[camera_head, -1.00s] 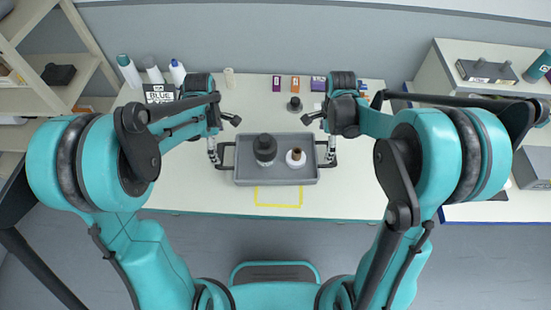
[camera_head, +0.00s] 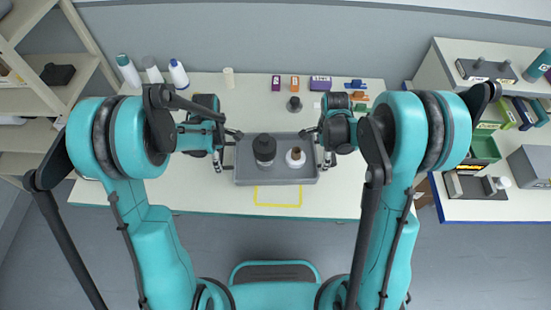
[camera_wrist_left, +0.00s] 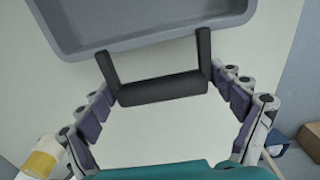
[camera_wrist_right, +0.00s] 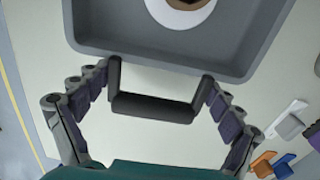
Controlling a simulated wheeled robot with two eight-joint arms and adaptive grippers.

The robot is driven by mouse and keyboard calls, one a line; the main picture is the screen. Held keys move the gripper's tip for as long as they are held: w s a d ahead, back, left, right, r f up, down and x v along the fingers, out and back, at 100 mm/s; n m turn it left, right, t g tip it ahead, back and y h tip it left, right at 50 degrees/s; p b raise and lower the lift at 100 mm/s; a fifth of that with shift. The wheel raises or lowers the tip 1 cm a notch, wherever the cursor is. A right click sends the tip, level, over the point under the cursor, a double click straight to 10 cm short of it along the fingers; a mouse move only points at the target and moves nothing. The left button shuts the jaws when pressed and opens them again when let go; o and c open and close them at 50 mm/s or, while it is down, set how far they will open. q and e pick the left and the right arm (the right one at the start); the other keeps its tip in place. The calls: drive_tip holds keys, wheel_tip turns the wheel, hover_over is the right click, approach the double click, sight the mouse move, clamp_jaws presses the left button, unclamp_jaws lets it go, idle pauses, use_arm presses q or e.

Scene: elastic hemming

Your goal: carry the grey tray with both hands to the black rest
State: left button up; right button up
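The grey tray (camera_head: 276,181) sits flat on the white table, carrying a dark bottle (camera_head: 264,149) and a white round piece with a brown top (camera_head: 295,157). My left gripper (camera_head: 226,149) is at the tray's left handle. My right gripper (camera_head: 318,147) is at the right handle. In the right wrist view, that handle (camera_wrist_right: 152,107) also lies between spread fingers. I cannot tell which dark object is the black rest.
A yellow outline (camera_head: 278,196) marks the table in front of the tray. Bottles (camera_head: 178,74) and small boxes (camera_head: 320,83) stand along the back. A small dark knob (camera_head: 294,104) stands behind the tray. Shelving is at left; a side table (camera_head: 470,213) with several items is at right.

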use_arm(q)
drive_tip(key=c, duration=0.5)
use_arm(e)
drive_tip(key=c, duration=0.5)
use_arm(q)
drive_tip(key=shift+r, duration=0.1)
use_arm(e)
drive_tip(key=shift+r, duration=0.1)
use_arm(q)
drive_tip(key=shift+r+p, duration=2.4)
drive_tip(key=shift+p, duration=0.15)
use_arm(e)
drive_tip(key=shift+r, duration=2.4)
